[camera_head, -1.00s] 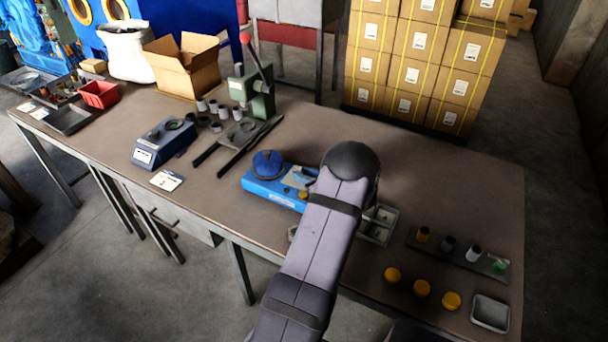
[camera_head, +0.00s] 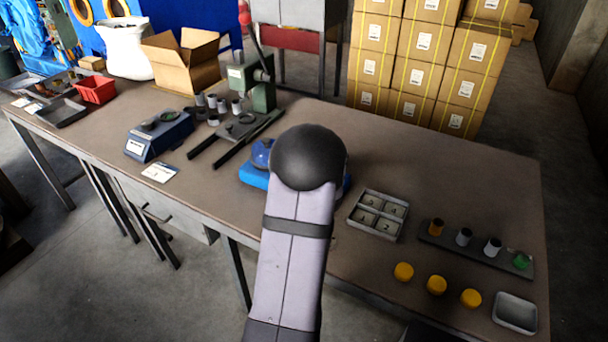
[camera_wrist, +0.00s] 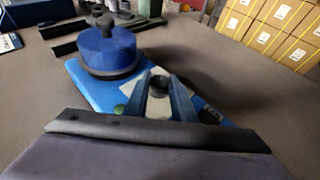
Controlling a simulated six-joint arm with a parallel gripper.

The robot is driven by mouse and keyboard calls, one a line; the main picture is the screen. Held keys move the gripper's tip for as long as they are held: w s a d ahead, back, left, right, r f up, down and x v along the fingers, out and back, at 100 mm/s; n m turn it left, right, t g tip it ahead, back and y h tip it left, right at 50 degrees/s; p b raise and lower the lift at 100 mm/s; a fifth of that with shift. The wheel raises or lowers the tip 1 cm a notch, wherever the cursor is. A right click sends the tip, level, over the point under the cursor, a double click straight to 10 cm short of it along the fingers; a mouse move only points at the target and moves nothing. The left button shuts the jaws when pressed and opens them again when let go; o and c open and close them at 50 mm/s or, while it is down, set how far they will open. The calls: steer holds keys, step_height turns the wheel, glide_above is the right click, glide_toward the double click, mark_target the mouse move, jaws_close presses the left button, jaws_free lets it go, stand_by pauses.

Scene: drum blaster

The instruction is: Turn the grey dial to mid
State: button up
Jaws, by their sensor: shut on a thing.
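A blue machine (camera_wrist: 95,90) with a round blue lidded top (camera_wrist: 108,48) fills the middle of the wrist view. A small dark grey round dial (camera_wrist: 159,83) stands on its pale panel. My gripper (camera_wrist: 164,93) is over this panel, its two fingers shut on the dial, one on each side. The dial's markings and pointer cannot be read. A green button (camera_wrist: 119,110) lies left of the fingers. In the head view my arm hides most of the blue machine (camera_head: 253,180), the dial and my gripper.
A divided tray (camera_head: 352,218), several yellow caps (camera_head: 437,285), a rack of small cups (camera_head: 475,252) and an empty tray (camera_head: 515,326) lie to the right. A green press (camera_head: 262,95) and a blue-grey device (camera_head: 150,150) stand to the left.

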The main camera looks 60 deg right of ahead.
steer(key=shift+w+a+f+m+g+h+b, duration=0.15)
steer(key=shift+m+g+h+b, duration=0.2)
steer(key=shift+b, duration=1.2)
steer(key=shift+d+f+m+g+h+b, duration=0.1)
steer(key=shift+m+g+h+b, duration=0.25)
steer(key=shift+b, duration=1.2)
steer(key=shift+r+m+g+b, duration=0.3)
steer(key=shift+m+b, duration=0.1)
steer(key=shift+b, duration=0.7)
steer(key=o, duration=1)
steer(key=shift+a, duration=0.1)
steer(key=shift+v, duration=3.65)
